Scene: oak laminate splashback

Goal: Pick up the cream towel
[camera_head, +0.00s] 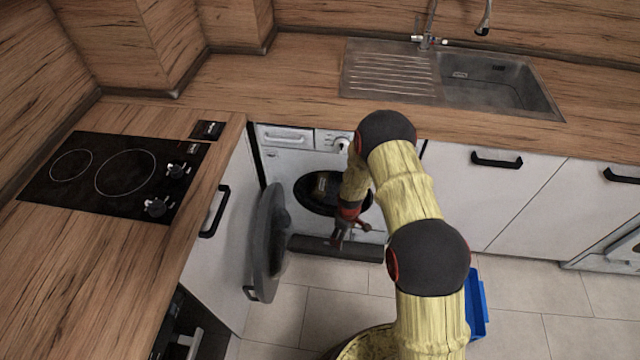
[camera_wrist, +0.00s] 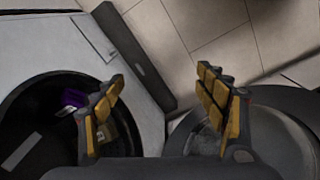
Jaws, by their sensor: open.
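The front-loading washing machine (camera_head: 288,165) stands open under the counter, with its round door swung out to the left. A small tan-brown thing (camera_head: 321,187) shows inside the dark drum opening; I cannot tell if it is the cream towel. In the wrist view a purple item (camera_wrist: 73,98) lies in the drum, and a brownish patch (camera_wrist: 108,133) shows partly hidden behind my left finger. My gripper (camera_head: 350,234) is open and empty, low in front of the machine. In the wrist view, its fingers (camera_wrist: 162,80) are spread between the drum opening and the door.
The open round door (camera_head: 268,240) stands close to the left of my gripper; it also shows at right in the wrist view (camera_wrist: 290,125). A blue container (camera_head: 476,305) is on the floor, partly behind my arm. Tiled floor is free at right.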

